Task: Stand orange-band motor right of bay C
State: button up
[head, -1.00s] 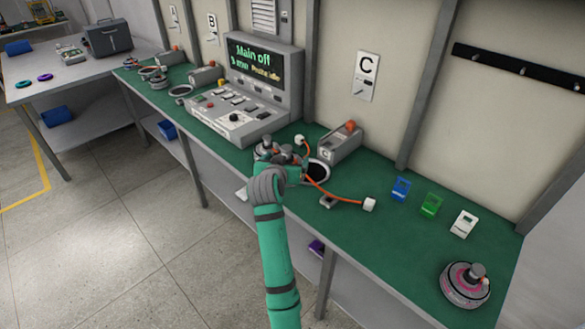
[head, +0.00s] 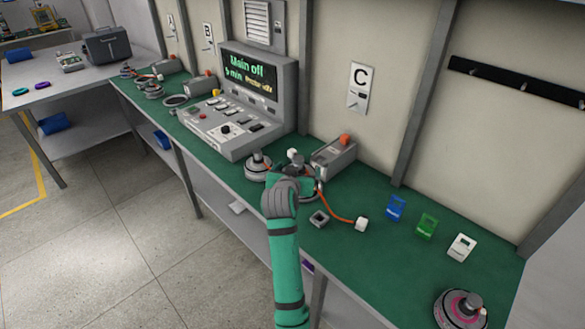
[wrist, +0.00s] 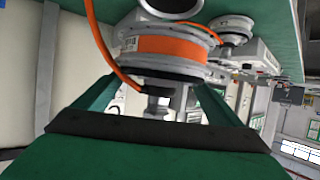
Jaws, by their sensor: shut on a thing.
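The orange-band motor (wrist: 172,45) fills the middle of the wrist view, with a bright orange band, a grey body and an orange cable. My gripper (head: 294,180) is shut on it; the fingers flank its shaft end in the wrist view. In the head view my gripper hides most of this motor, and a grey part of its edge (head: 309,194) shows. It is in front of the bay C box (head: 334,154), under the sign C (head: 359,88). I cannot tell whether it touches the bench. The cable ends in a white plug (head: 361,224) to the right.
Another grey motor (head: 258,167) stands just left of my gripper. Blue (head: 396,208), green (head: 427,225) and white (head: 461,247) holders and a pink-marked motor (head: 461,309) stand right. Bare green bench (head: 390,265) lies between.

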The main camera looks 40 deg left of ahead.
jog(key=w+d, duration=0.1)
jog(key=d, duration=1.3)
jog(key=w+d, duration=0.2)
jog(key=d, duration=1.3)
jog(key=shift+w+r, duration=0.2)
jog(key=shift+w, duration=0.05)
notch_tip(320, 180, down, 11)
dwell(1.2)
jog(key=shift+f, duration=0.1)
dwell(0.6)
jog(key=shift+f, duration=0.6)
jog(key=shift+f, duration=0.15)
jog(key=shift+f, duration=0.35)
jog(key=shift+f, duration=0.65)
dwell(0.7)
